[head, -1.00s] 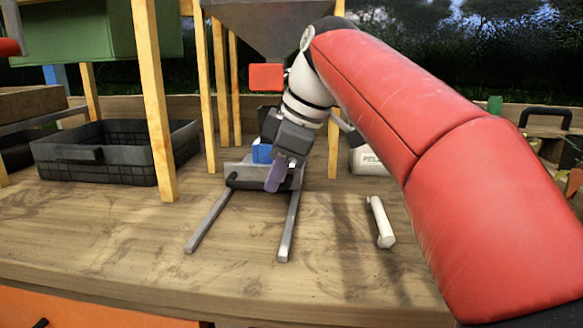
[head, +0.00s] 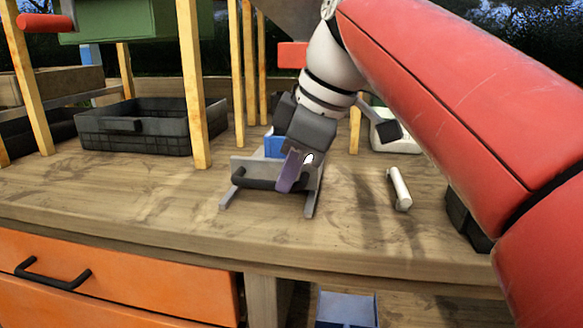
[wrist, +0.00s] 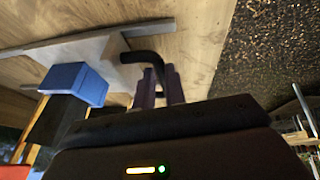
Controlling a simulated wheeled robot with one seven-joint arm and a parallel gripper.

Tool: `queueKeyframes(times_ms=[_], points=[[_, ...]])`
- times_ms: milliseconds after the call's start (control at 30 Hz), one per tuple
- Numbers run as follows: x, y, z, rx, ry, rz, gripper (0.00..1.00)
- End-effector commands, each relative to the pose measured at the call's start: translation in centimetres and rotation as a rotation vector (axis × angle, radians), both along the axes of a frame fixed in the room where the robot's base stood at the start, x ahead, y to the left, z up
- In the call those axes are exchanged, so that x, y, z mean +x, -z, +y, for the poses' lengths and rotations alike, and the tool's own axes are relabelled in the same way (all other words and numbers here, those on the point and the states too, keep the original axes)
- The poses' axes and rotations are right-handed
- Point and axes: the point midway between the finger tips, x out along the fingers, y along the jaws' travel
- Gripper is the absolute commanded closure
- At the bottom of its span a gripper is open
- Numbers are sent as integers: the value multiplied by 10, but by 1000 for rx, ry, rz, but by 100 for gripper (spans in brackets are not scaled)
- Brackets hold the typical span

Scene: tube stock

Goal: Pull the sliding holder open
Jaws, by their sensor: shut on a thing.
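The sliding holder is a grey plate (head: 246,164) on two grey rails (head: 311,204) on the wooden table. The front ends of the rails stick out a little before it. A blue block (head: 275,145) sits behind the front plate and also shows in the wrist view (wrist: 75,80). My gripper (head: 290,172), with purple fingers, is shut on the holder's black handle (head: 252,181). In the wrist view the bent handle (wrist: 146,58) runs in between the fingers (wrist: 160,84). My gripper hides the right part of the handle.
A white cylinder (head: 398,188) lies on the table right of the holder. A black crate (head: 145,127) stands back left behind wooden posts (head: 192,85). A white box (head: 394,137) is at the back right. An orange drawer (head: 120,282) is below the table edge. The table front is clear.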

Motion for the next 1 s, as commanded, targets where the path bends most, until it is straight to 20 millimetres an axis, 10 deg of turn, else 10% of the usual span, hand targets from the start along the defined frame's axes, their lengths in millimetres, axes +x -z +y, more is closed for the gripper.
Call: queueKeyframes(times_ms=[333,500,1000], points=[[-1,0,0,0,0,1,100],[-1,0,0,0,0,1,67],[-6,-25,-9,1,1,-2,66]])
